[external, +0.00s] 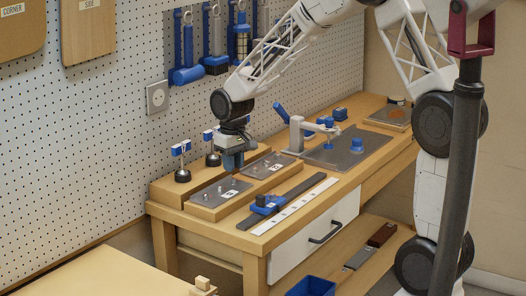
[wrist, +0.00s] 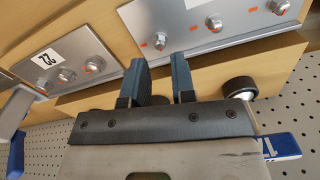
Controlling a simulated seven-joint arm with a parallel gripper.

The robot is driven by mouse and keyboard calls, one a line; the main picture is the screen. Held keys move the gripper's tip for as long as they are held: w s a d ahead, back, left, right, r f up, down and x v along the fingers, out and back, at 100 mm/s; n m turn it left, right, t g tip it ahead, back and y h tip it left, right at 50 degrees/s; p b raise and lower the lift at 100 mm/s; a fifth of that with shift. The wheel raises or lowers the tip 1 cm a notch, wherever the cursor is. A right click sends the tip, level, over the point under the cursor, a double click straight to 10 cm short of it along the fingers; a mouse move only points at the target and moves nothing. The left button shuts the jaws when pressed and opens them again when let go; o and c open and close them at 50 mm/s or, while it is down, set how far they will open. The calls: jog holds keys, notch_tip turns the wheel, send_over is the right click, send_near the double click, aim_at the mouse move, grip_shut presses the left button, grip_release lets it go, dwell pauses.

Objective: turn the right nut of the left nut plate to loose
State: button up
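The left nut plate (external: 207,198) is a grey metal plate with a white label on a wooden block at the bench's left end. In the wrist view this plate (wrist: 235,28) is at the upper right, its several nuts in a row with red marks beside them. Its right nut (wrist: 160,40) appears as the leftmost one there, just beyond my fingertips. My gripper (external: 232,162) hangs above the right end of the left plate. In the wrist view my gripper (wrist: 160,68) is open, with an empty gap between the fingers, apart from the nut.
The right nut plate (external: 265,166), labelled 22, lies beside it. Blue-handled tools (external: 181,148) stand behind, close to the wall. A blue slider on a dark rail (external: 265,205) lies in front. A toggle clamp (external: 300,130) stands farther right.

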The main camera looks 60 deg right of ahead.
aim_at(234, 179)
jog(key=shift+r, duration=2.05)
jog(key=shift+s+a+r, duration=0.1)
jog(key=shift+s+r, duration=0.1)
jog(key=shift+r, duration=0.05)
jog(key=s+a+r+n+t, duration=0.1)
jog(key=s+a+r, duration=0.2)
jog(key=s+r, duration=0.4)
jog(key=s+a+r, duration=0.4)
jog(key=s, duration=0.5)
jog(key=s+a+r, duration=0.1)
jog(key=s+a, duration=0.1)
jog(key=s, duration=0.8)
jog(key=s+a+r+n+t, duration=0.1)
jog(key=s+a, duration=0.1)
jog(key=s, duration=0.9)
jog(key=shift+s+a+t, duration=0.15)
jog(key=shift+a+t, duration=0.05)
jog(key=shift+t, duration=0.1)
